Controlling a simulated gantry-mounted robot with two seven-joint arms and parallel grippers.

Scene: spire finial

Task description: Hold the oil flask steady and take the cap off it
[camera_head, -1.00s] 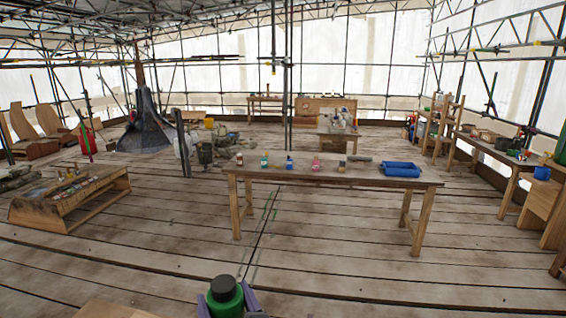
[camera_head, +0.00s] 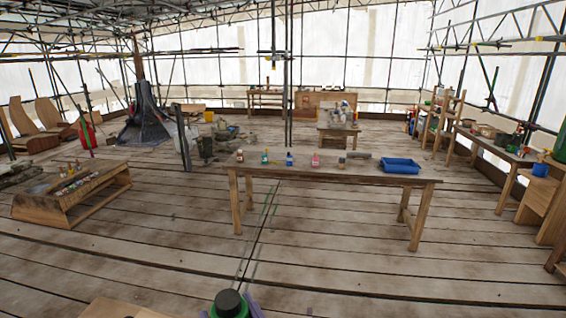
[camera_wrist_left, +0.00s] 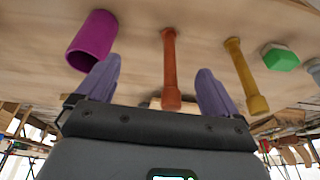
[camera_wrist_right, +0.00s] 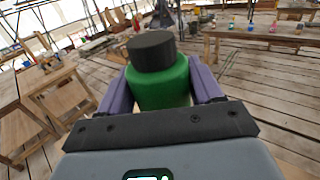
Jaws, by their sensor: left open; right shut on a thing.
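The oil flask is green (camera_wrist_right: 162,86) with a black cap (camera_wrist_right: 152,50), which sits on its top. In the right wrist view it stands between the purple fingers of my right gripper (camera_wrist_right: 160,76), which is shut on its green body. In the head view the cap (camera_head: 229,302) and a sliver of green show at the bottom edge; the flask's base is hidden. My left gripper (camera_wrist_left: 158,66) is open and appears only in its own wrist view, with nothing gripped. An orange tool (camera_wrist_left: 169,66) shows between its fingers, apart from them.
In the left wrist view a magenta cup (camera_wrist_left: 92,40), a yellow tool (camera_wrist_left: 246,76) and a green block (camera_wrist_left: 280,57) lie on a wooden surface (camera_wrist_left: 205,22). In the head view a workbench (camera_head: 345,176) with bottles and a blue tray (camera_head: 401,165) stands ahead. Plank floor (camera_head: 340,255) between is clear.

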